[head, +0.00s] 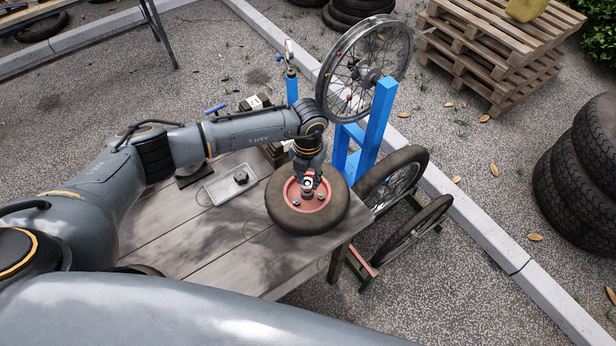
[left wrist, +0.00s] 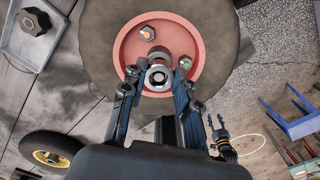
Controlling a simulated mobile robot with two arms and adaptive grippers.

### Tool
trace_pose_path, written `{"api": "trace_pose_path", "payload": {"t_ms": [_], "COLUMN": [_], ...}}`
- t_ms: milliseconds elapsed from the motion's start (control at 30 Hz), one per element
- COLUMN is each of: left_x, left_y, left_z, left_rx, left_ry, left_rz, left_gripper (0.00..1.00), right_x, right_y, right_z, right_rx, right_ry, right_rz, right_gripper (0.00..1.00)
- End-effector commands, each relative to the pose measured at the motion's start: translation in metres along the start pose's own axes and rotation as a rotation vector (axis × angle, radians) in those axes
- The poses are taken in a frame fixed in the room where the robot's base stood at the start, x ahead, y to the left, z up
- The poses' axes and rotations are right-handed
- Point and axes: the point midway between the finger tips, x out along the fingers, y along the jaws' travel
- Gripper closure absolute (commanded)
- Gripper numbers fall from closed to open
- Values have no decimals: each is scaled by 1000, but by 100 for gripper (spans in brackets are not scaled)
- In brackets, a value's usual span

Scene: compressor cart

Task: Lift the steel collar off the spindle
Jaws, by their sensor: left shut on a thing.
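The steel collar (left wrist: 158,78) is a shiny ring at the middle of the red hub (left wrist: 185,40) in the left wrist view. My left gripper (left wrist: 156,84) is shut on it, one finger on each side. A round end, apparently the spindle's, shows inside the ring; I cannot tell how far the collar sits along it. In the head view my left gripper (head: 307,187) points down over the hub of the wheel (head: 282,215), which lies flat on the table, and mostly hides the collar. My right gripper (left wrist: 216,124) shows small in the left wrist view, fingers apart and empty.
Nuts sit on the hub face. A blue stand (head: 375,125) with a spoked wheel (head: 330,75) rises behind. More wheels lean right of the table.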

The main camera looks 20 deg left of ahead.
Motion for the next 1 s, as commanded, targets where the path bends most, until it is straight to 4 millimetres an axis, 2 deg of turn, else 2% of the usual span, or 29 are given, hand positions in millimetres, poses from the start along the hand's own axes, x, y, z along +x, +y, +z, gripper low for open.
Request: {"api": "trace_pose_path", "payload": {"t_ms": [467,1000], "left_x": [-21,-20], "left_y": [0,0], "left_z": [0,0], "left_rx": [0,1], "left_ry": [-1,-1], "left_rz": [-1,-1], "left_gripper": [100,100], "right_x": [-14,-12], "right_y": [0,0], "right_z": [-2,-1], "right_rx": [0,0], "right_ry": [0,0], "right_rz": [0,0], "right_gripper": [60,60]}}
